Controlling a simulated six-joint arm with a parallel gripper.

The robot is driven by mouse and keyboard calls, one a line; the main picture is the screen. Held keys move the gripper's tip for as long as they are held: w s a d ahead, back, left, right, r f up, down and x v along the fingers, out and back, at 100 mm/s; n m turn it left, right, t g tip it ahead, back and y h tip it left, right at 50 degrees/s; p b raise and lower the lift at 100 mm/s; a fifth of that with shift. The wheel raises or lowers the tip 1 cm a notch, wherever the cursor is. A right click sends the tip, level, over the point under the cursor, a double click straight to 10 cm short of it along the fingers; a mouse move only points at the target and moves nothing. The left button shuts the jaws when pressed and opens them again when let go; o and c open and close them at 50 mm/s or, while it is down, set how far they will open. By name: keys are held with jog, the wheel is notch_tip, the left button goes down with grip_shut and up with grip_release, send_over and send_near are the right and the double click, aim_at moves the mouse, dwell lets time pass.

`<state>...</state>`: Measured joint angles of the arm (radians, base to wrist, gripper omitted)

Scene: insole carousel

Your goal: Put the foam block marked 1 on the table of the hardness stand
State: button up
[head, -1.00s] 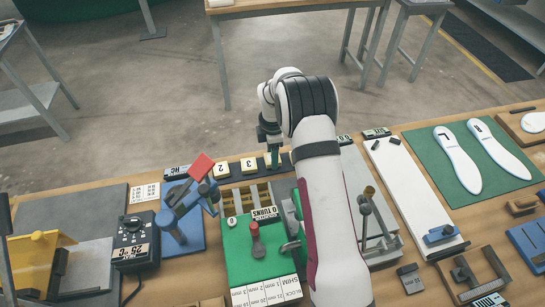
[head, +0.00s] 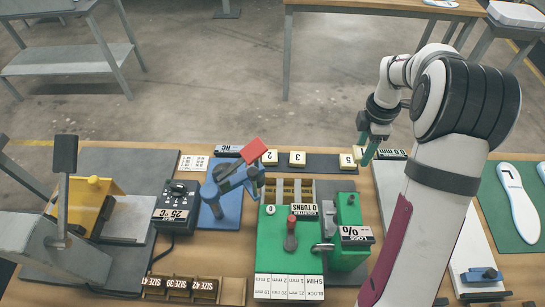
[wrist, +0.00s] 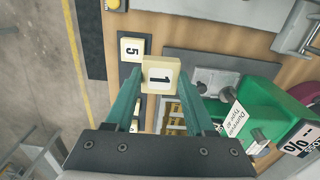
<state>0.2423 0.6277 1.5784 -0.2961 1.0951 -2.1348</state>
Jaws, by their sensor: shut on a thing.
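The foam block marked 1 is a small cream block with a black 1 on a white face, seen in the wrist view (wrist: 160,77). My gripper (wrist: 160,95) has its teal fingers shut on it. In the head view my gripper (head: 368,148) holds block 1 (head: 361,153) near the back edge of the bench, by the block marked 5 (head: 347,162).
Blocks marked 2 (head: 270,157) and 3 (head: 297,158) sit on a dark strip, with a gap between 3 and 5. A green device (head: 348,215) with a % LOSS label and a green fixture (head: 275,250) stand in front. A temperature box (head: 178,210) is left of the blue stand.

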jog(key=w+a+n, duration=0.3)
jog(key=a+n, duration=0.1)
jog(key=a, duration=1.3)
jog(key=r+n, duration=0.2)
jog(key=n, duration=0.3)
send_over(223, 166)
jog(key=s+d, duration=0.1)
jog(key=s, duration=0.1)
notch_tip(223, 166, down, 10)
jog(key=shift+a+f, duration=0.1)
jog(key=shift+a, duration=0.05)
jog(key=shift+f, duration=0.1)
jog(key=o, duration=1.3)
notch_tip(223, 166, up, 12)
